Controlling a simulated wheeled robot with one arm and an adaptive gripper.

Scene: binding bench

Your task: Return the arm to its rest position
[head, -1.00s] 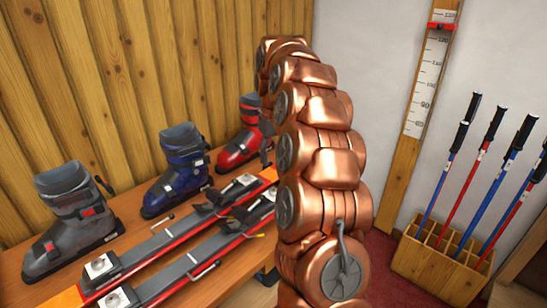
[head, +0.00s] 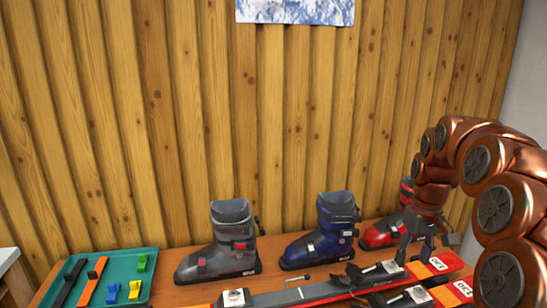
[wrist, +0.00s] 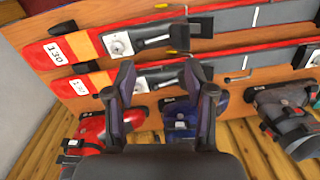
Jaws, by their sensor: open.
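My copper-coloured arm arches in from the right edge of the head view. My gripper (head: 424,236) hangs down over the bench, near the red boot (head: 385,234) and the ski bindings. In the wrist view my gripper (wrist: 158,80) has its two dark fingers apart, with nothing held between them. Beyond the fingers lie two red and grey skis (wrist: 230,80) with white labels reading 130. The red boot also shows at the lower left of the wrist view (wrist: 96,132), partly behind a finger.
A blue boot (head: 322,236) and a grey boot (head: 225,246) stand upright on the wooden bench (head: 185,293). A teal tray (head: 147,253) with small coloured parts lies at the left. A plank wall (head: 215,120) rises behind. The space above the bench's left half is clear.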

